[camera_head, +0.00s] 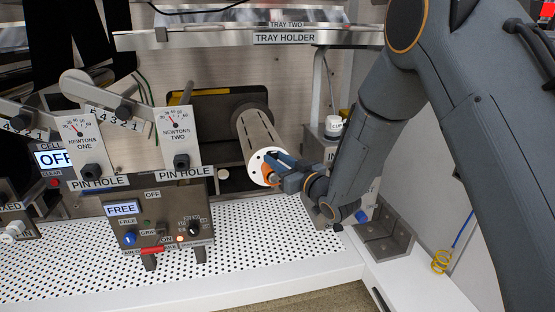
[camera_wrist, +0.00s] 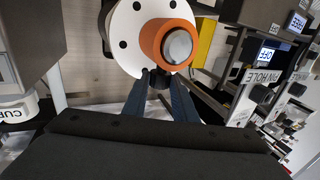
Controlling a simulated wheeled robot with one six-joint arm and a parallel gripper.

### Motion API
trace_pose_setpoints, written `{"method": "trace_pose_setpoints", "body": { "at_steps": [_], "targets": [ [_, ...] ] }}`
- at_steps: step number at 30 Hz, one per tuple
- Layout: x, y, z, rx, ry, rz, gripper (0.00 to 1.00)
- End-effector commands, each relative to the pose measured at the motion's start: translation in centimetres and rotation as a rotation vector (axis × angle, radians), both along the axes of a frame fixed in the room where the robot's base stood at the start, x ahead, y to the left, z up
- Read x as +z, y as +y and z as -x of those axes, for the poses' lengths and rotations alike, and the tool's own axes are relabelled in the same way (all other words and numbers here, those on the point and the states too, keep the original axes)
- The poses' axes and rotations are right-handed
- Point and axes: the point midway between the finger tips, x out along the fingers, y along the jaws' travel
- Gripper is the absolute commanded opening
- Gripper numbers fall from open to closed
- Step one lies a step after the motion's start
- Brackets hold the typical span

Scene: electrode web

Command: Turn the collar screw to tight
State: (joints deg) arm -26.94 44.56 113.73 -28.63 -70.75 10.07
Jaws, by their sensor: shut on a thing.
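The collar screw is a small black knob (camera_wrist: 158,79) at the lower edge of an orange collar (camera_wrist: 168,45), in the wrist view. The collar sits around a grey shaft end, in front of a white round flange (camera_wrist: 125,38) with dark holes. In the head view the flange (camera_head: 258,165) caps a slotted metal cylinder (camera_head: 260,135), and the orange collar (camera_head: 270,167) is partly hidden by my gripper. My gripper (camera_wrist: 160,82) has its two blue-grey fingers on either side of the black screw, shut on it. In the head view my gripper (camera_head: 283,174) reaches in from the right.
A control box (camera_head: 160,222) with a FREE display stands left of the cylinder on the perforated white bench (camera_head: 270,232). Two Newtons gauges (camera_head: 181,135) are above it. A tray holder rail (camera_head: 285,38) crosses overhead. A metal bracket (camera_head: 385,235) stands at the right.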

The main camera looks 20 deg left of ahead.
Motion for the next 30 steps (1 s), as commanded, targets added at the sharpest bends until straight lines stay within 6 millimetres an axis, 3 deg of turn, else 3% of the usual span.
{"method": "trace_pose_setpoints", "body": {
  "at_steps": [30],
  "targets": [
    [0.0,2.5,1.3,-0.892,0.000,-0.002,0.03]
  ]
}}
